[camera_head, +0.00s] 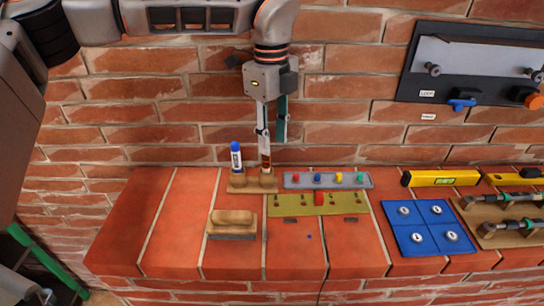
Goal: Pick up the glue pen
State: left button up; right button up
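A wooden holder (250,182) stands on the brick ledge against the wall. A white pen with a blue cap (236,158) stands upright in its left part. A slim pen with a brownish body (266,157) stands upright in its right part. I cannot tell for sure which one is the glue pen. My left gripper (271,135) points down from above, over the right part of the holder. Its fingers are apart, and the left finger overlaps the top of the slim pen in the picture; I cannot tell whether they touch. My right gripper is not in view.
A grey strip with coloured knobs (328,180) and a green strip (340,205) lie right of the holder. A wooden-handled brush (232,224) lies in front. Further right are a blue panel (427,226) and a yellow level (440,178). A dark panel (470,62) hangs on the wall.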

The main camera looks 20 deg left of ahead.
aim_at(266, 160)
pick_arm(q)
jog(key=shift+w+a+r, duration=0.25)
jog(key=shift+w+a, duration=0.05)
jog(key=shift+a, duration=0.15)
jog(key=shift+a+f, duration=0.1)
jog(key=shift+f, duration=0.15)
jog(key=shift+s+a+f, duration=0.15)
jog(key=shift+f, duration=1.65)
jog(key=shift+s+a+f, duration=0.1)
jog(key=shift+s+f, duration=0.05)
jog(key=shift+f, duration=1.6)
grip_shut()
